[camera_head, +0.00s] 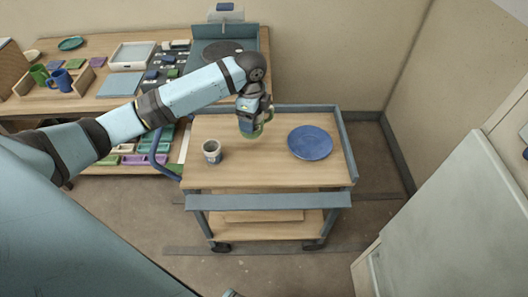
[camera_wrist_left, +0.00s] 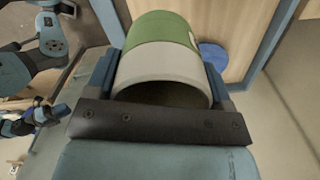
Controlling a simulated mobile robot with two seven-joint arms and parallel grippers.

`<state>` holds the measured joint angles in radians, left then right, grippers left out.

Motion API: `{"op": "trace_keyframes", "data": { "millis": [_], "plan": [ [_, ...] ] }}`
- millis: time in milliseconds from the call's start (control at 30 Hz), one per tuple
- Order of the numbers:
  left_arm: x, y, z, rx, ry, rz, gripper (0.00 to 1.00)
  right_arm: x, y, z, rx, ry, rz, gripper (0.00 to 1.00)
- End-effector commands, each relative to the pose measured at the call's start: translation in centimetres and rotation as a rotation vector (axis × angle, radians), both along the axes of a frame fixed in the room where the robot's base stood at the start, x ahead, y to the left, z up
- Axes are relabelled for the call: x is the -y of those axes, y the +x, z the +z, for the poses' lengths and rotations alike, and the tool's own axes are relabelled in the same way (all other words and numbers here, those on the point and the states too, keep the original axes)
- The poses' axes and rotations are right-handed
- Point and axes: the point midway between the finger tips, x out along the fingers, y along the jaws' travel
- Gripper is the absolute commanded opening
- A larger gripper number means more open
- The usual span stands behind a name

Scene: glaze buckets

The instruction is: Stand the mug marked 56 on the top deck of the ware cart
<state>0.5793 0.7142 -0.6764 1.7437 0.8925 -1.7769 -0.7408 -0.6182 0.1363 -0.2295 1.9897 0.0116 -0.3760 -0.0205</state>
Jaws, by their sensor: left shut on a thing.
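My left gripper (camera_head: 256,112) is shut on a mug, green (camera_head: 254,132) with a pale band at its mouth end, above the top deck of the ware cart (camera_head: 215,178). The left wrist view shows the mug (camera_wrist_left: 165,58) between the fingers, mouth toward the wrist and green end away. I cannot tell whether its base touches the deck. I see no number on it. A grey-white cup (camera_head: 212,151) with dark contents stands on the deck, left of the held mug. A blue plate (camera_head: 310,142) lies to its right.
The cart has raised side rails and a front bar (camera_head: 268,201). Behind and left stands a wooden bench (camera_head: 100,48) with a green mug (camera_head: 39,74), a blue mug (camera_head: 62,80), trays and colored tiles. A pale cabinet (camera_head: 450,215) is at right. The deck's front middle is clear.

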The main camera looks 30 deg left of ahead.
Motion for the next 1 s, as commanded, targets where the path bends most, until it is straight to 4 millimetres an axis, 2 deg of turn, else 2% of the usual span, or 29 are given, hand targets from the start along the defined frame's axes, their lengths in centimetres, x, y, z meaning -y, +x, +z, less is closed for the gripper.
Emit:
{"op": "trace_keyframes", "data": {
  "millis": [33, 100, 200, 367, 467, 833, 1000],
  "plan": [
    [-0.9, 0.9, 0.1, 0.005, 0.001, -0.087, 0.41, 0.0, 0.0, -1.2, -0.001, 0.000, 0.002, 0.27],
    [-1.7, 1.7, 0.8, 0.004, -0.005, -0.206, 0.41, -0.1, -0.1, -1.8, -0.002, 0.001, 0.004, 0.27],
    [-2.6, 2.5, 1.6, 0.003, -0.009, -0.330, 0.41, -0.3, -0.1, -2.3, -0.003, 0.002, 0.006, 0.27],
    [-3.1, 3.0, 1.9, 0.002, -0.015, -0.427, 0.41, -0.4, 0.0, -2.3, 0.002, 0.005, 0.009, 0.27],
    [-3.2, 3.0, 0.4, -0.001, -0.017, -0.439, 0.41, -0.4, 0.1, -2.1, 0.006, 0.006, 0.009, 0.27],
    [-3.1, 2.9, -9.4, -0.002, -0.016, -0.438, 0.41, -0.2, 0.2, -2.1, 0.008, 0.002, 0.006, 0.27],
    [-3.1, 3.0, -12.4, 0.001, -0.015, -0.437, 0.41, -0.1, 0.2, -2.3, 0.005, 0.001, 0.005, 0.27]
  ]
}}
